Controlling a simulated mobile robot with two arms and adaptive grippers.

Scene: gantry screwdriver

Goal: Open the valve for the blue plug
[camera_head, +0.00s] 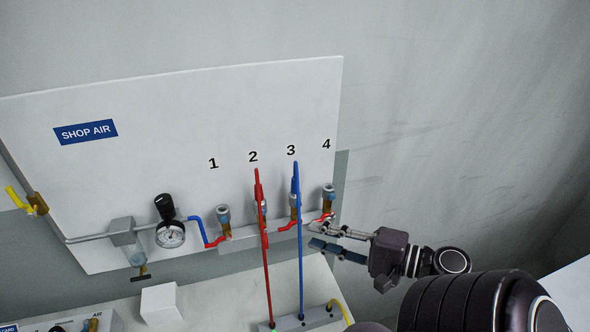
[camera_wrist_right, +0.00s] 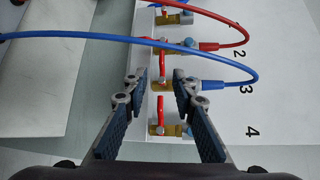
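The blue plug (camera_wrist_right: 210,84) sits in port 3, with a blue hose running from it; the hose also shows in the head view (camera_head: 300,240). Its valve has a red lever (camera_wrist_right: 163,64), set crosswise to the brass body (camera_wrist_right: 162,85). In the head view this lever (camera_head: 288,226) points left. My right gripper (camera_head: 318,238) is open and empty, just right of the manifold near ports 3 and 4. In the wrist view its fingers (camera_wrist_right: 158,82) stand on either side of the port 3 and 4 valves; contact cannot be told. My left gripper is out of view.
The port 4 lever (camera_wrist_right: 161,108) lies between my fingers in the wrist view. A red hose (camera_head: 265,260) hangs from port 2. The port 1 valve (camera_head: 223,215), gauge (camera_head: 170,235) and yellow-handled valve (camera_head: 38,203) are farther left. Open wall lies right of the panel.

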